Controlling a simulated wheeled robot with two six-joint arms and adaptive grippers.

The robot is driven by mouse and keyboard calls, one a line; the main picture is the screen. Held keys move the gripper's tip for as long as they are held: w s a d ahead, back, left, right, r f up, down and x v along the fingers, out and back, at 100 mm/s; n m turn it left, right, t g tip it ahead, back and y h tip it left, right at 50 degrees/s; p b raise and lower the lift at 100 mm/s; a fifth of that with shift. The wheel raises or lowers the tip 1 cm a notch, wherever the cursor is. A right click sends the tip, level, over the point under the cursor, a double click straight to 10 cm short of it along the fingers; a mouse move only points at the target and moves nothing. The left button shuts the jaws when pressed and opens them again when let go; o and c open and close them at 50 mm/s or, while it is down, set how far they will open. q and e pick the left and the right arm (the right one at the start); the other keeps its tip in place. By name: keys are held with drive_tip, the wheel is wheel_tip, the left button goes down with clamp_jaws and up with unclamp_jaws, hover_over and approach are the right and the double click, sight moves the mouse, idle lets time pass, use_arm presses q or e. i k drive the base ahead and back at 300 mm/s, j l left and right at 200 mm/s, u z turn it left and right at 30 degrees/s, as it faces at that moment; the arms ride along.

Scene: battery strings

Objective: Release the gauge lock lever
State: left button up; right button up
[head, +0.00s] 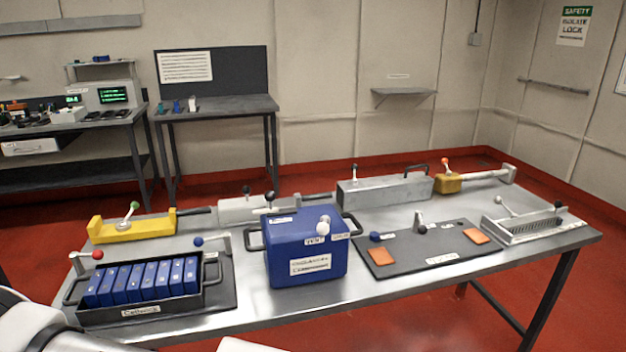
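I cannot tell for certain which lever is the gauge lock lever, as the small labels are unreadable. A yellow fixture (133,228) at the left back of the table carries a lever with a green knob (134,206). A grey metal fixture with a toothed slot (532,222) at the right carries a slanted lever with a pale knob (505,206). A small orange-yellow block (447,184) has a red-knobbed lever (446,161). Neither gripper is in view.
A black tray (150,311) of blue cells is at front left, with red and blue knobbed levers. A dark mat (415,258) with orange pads lies right of the box. Bare metal table (380,295) shows along the front.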

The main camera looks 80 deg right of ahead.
sight(498, 201)
drive_tip(key=k+j+z, duration=0.1)
drive_tip(key=z, duration=3.75)
